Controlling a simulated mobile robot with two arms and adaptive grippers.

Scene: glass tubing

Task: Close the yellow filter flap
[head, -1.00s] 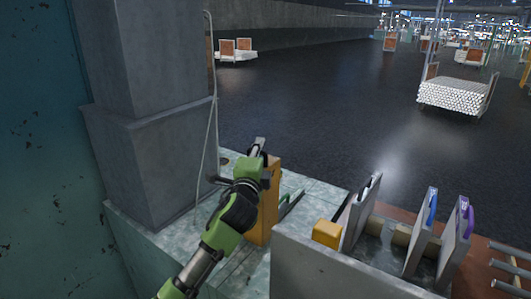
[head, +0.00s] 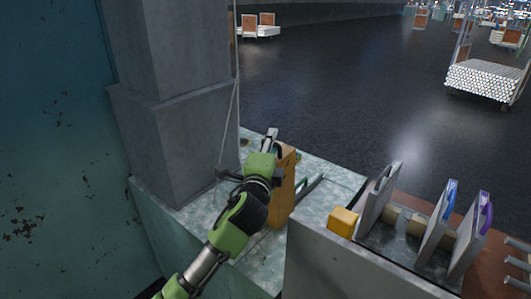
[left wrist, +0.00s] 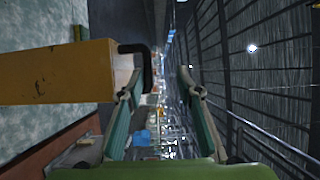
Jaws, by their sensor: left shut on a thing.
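The yellow filter flap (head: 284,188) stands upright on the pale green-grey machine top in the head view. In the left wrist view the flap (left wrist: 60,72) comes in from the left, with a black handle (left wrist: 137,50) at its end. My left gripper (head: 271,138) is at the top of the flap and shut on it. In the left wrist view its two fingers (left wrist: 160,88) look spread, the left one against the handle; the exact contact is hard to see. The arm hides part of the flap in the head view. My right gripper is not in view.
A grey pillar (head: 180,110) with a thin cable stands left of the flap. Dark floor lies open beyond.

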